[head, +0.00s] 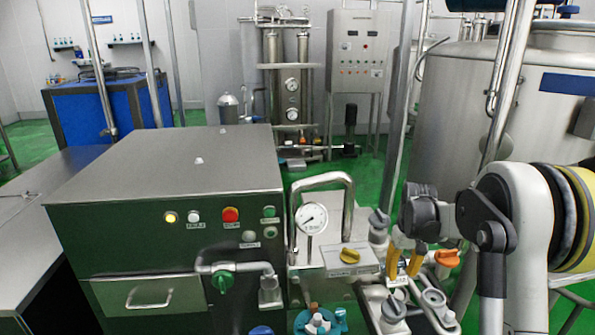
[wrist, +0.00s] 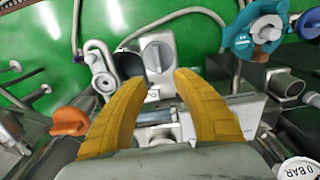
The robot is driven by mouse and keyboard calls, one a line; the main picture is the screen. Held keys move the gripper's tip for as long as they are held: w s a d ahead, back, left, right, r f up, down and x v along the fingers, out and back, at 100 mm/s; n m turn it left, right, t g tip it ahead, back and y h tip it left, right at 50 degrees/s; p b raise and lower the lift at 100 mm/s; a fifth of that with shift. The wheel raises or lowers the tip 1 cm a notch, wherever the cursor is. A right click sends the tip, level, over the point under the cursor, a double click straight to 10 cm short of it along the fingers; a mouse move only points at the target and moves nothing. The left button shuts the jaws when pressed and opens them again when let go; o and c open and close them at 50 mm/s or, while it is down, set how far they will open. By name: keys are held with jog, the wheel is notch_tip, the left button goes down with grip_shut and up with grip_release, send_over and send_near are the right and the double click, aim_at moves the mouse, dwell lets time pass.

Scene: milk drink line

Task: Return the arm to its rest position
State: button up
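My gripper (head: 402,268) hangs fingers-down over the pipes and valves at the right of the machine in the head view. Its two yellow fingers also show in the wrist view (wrist: 162,78), spread apart with a clear gap and nothing held between them. Metal fittings lie beyond the fingers; I cannot tell the exact distance to them. My arm comes in from the right side of the head view.
The steel cabinet (head: 165,180) stands left. A large tank (head: 480,100) stands behind my arm.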

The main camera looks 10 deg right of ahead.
jog(key=s+a+r+t, duration=0.5)
jog(key=s+a+r, duration=0.9)
jog(key=s+r, duration=0.3)
jog(key=s+a+f+t, duration=0.1)
jog(key=s, duration=0.4)
jog(key=s+a+f+t, duration=0.1)
jog(key=s+a+f, duration=0.1)
jog(key=s, duration=0.3)
jog(key=shift+a+m, duration=0.3)
